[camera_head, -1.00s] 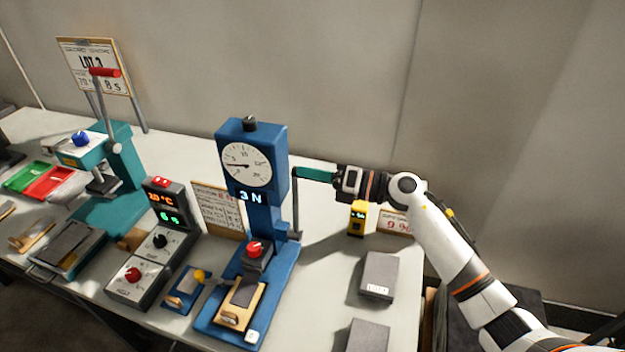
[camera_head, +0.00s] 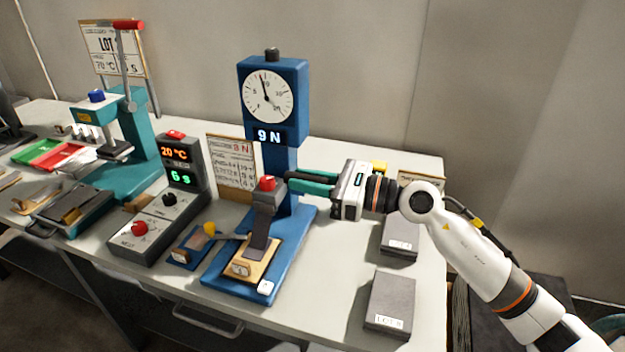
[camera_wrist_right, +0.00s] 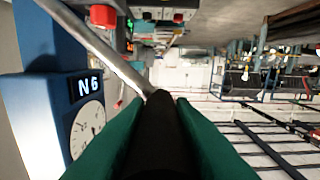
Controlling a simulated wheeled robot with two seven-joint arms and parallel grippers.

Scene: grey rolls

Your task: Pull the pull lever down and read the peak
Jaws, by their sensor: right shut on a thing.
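The blue pull tester (camera_head: 283,150) stands on the table with a round dial (camera_head: 268,96), its needle pointing up near 10. The display (camera_head: 269,136) below reads 9 N. A grey strip (camera_head: 262,225) runs up from the tester's base to a clamp with a red knob (camera_head: 267,183). My right gripper (camera_head: 290,181) is at the tester's right side, its green fingers shut on the pull lever's dark grip (camera_wrist_right: 160,130). In the right wrist view the lever's metal rod (camera_wrist_right: 100,45) slants away from the grip. The fingers largely hide the lever in the head view. My left gripper is out of view.
A grey control box (camera_head: 160,215) showing 20 °C and 6 s stands left of the tester, with a teal press (camera_head: 135,165) beyond it. A printed card (camera_head: 230,165) stands behind. Two grey blocks (camera_head: 390,300) (camera_head: 400,238) lie at the right.

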